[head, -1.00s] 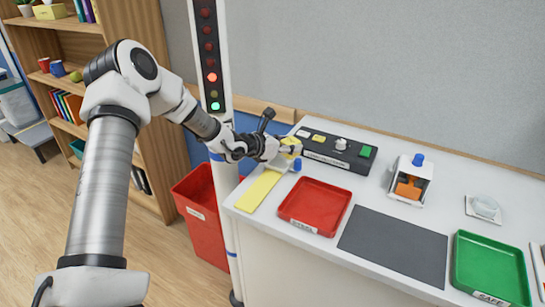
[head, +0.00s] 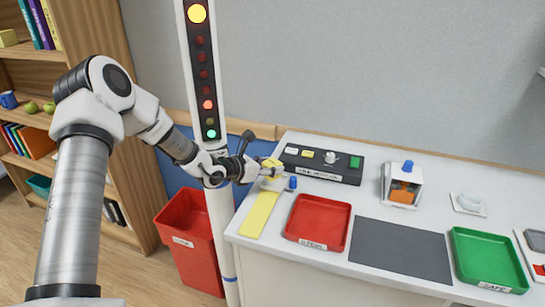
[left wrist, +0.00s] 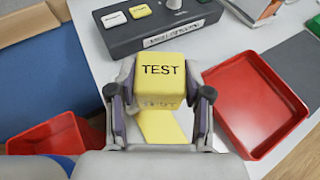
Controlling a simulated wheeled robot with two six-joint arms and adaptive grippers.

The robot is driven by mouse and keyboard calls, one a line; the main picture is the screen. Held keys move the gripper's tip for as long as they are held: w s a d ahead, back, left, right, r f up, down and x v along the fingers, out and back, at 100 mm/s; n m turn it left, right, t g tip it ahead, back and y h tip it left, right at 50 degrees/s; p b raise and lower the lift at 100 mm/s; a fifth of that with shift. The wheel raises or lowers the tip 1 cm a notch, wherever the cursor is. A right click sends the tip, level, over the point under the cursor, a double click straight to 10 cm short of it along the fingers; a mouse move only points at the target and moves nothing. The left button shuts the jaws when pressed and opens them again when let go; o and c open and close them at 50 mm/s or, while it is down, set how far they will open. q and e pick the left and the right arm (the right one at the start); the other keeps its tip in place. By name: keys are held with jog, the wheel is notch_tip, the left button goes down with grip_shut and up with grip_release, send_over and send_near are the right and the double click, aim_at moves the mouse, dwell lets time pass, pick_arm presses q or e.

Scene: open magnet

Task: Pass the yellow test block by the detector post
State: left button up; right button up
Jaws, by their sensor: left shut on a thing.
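My left gripper (head: 270,170) is shut on the yellow test block (head: 271,163). The left wrist view shows the block (left wrist: 160,69), marked TEST, between the two fingers (left wrist: 159,100). The block is over or beside the far end of a yellow strip (head: 258,215) on the white table; its exact height is unclear. The white detector post (head: 218,225) stands left of the table, apart from the block, with my left wrist in front of it. Its large top lamp (head: 197,13) glows amber. A red-orange light (head: 208,104) and a green light (head: 211,133) are also lit. My right gripper is out of view.
A black control box (head: 325,172) and a small blue-topped thing (head: 292,183) are close to the gripper. A red tray (head: 318,242), a dark mat (head: 400,250) and a green tray (head: 490,262) lie to the right. A red bin (head: 190,240) stands on the floor left of the post.

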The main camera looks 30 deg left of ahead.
pick_arm(q)
jog(key=shift+s+d+r+p, duration=0.2)
jog(key=shift+s+d+p, duration=0.15)
jog(key=shift+s+p, duration=0.35)
jog(key=s+d+p, duration=0.2)
jog(key=s+p, duration=0.4)
jog(key=s, duration=0.4)
jog(key=shift+d+f, duration=0.15)
jog(key=shift+f, duration=0.05)
